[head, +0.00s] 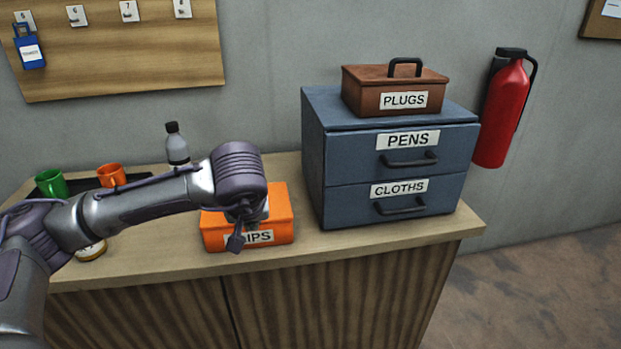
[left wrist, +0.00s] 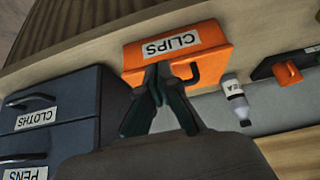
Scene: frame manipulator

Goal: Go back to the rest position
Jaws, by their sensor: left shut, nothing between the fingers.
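My left gripper (head: 237,240) is shut and empty, at the end of my left arm, which reaches in from the left over the counter. In the head view it overlaps the front of the orange box labelled CLIPS (head: 279,213); whether it touches the box I cannot tell. In the left wrist view the fingertips (left wrist: 158,68) come together in front of the orange box (left wrist: 212,54), whose dark handle (left wrist: 188,76) shows to their right. My right gripper is not in view.
A blue drawer unit (head: 315,165) labelled PENS and CLOTHS stands right of the orange box, with a brown PLUGS box (head: 362,97) on top. Behind my arm are a bottle (head: 177,147), a green mug (head: 51,183) and an orange mug (head: 111,174). A fire extinguisher (head: 502,112) hangs on the wall.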

